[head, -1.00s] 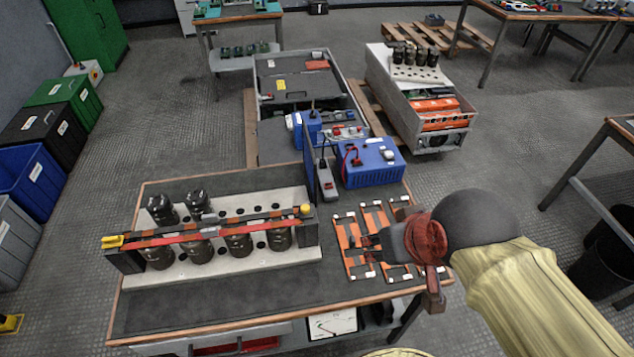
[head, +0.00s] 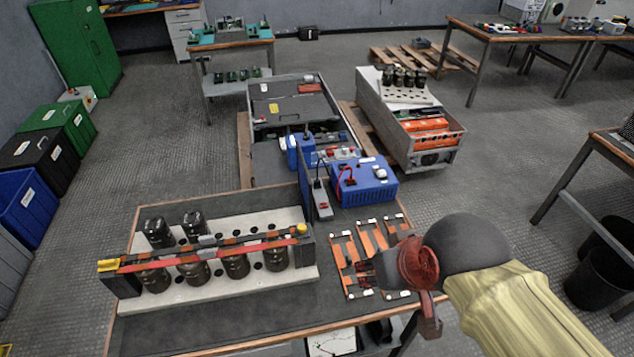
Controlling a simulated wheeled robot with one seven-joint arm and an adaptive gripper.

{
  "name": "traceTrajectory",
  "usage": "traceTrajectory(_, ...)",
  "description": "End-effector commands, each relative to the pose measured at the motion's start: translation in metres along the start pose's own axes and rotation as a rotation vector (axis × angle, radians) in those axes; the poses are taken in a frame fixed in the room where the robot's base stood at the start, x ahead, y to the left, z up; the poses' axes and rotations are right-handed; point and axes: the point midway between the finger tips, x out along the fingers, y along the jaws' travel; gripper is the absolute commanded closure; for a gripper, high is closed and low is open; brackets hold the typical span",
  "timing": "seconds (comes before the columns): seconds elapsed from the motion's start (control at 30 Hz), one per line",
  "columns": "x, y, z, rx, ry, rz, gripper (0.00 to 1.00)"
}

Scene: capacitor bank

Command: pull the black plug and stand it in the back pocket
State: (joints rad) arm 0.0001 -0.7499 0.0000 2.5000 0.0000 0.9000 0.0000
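A thin upright black piece (head: 318,184), which looks like the black plug or its lead, stands at the top of a grey socket strip (head: 322,206), left of a blue box (head: 364,186). It is too small to make out clearly. I cannot pick out the back pocket for sure. My gripper (head: 366,273) is at the right of the table, over or near the orange-framed plates (head: 345,255), in front of and to the right of the strip. Its dark fingers are largely hidden behind the red wrist part, so their opening does not show.
A pale rack of black capacitors (head: 236,264) with a red-black bar across it fills the table's left. A thin upright dark panel (head: 304,180) stands beside the strip. A second blue unit (head: 300,150) is behind. The table (head: 200,325) has bare front space.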

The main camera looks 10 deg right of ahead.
Motion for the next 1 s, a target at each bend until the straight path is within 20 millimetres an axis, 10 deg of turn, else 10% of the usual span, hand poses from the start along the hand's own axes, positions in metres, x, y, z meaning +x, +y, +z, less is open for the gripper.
traceTrajectory(0.43,-0.004,0.000,-0.002,0.000,0.000,0.000,0.65)
traceTrajectory(1.0,-0.070,0.000,-0.037,0.000,0.000,0.000,0.65)
